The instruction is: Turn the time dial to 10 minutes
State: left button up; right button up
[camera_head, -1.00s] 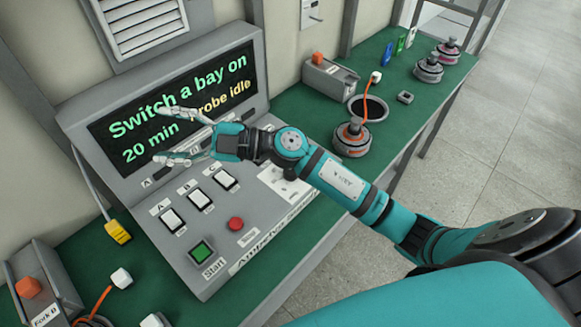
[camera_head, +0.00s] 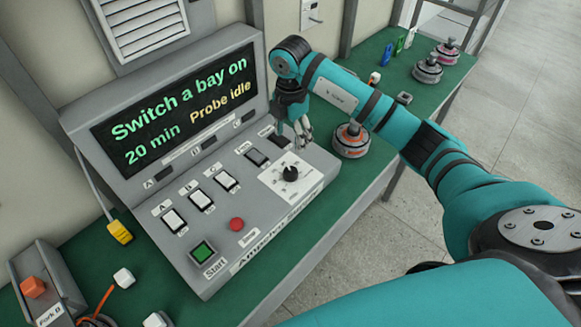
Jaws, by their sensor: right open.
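The black time dial (camera_head: 290,174) sits on a white square plate at the right end of the grey control panel (camera_head: 262,222). The display (camera_head: 180,108) reads "Switch a bay on", "20 min" and "Probe idle". My right gripper (camera_head: 303,143) points down just behind and above the dial, apart from it. Its fingers are empty and look fairly close together from this angle. The dial's pointer is too small to read. My left gripper is not in view.
Several rocker switches (camera_head: 200,200), a red button (camera_head: 236,224) and a green Start button (camera_head: 202,252) lie left of the dial. A grey-orange hub motor (camera_head: 352,139) stands right of the panel. A yellow plug (camera_head: 119,232) lies at its left.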

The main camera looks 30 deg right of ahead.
aim_at(291, 170)
notch_tip(291, 170, down, 14)
jog(key=p, duration=0.2)
jog(key=shift+p, duration=0.4)
jog(key=c, duration=1.2)
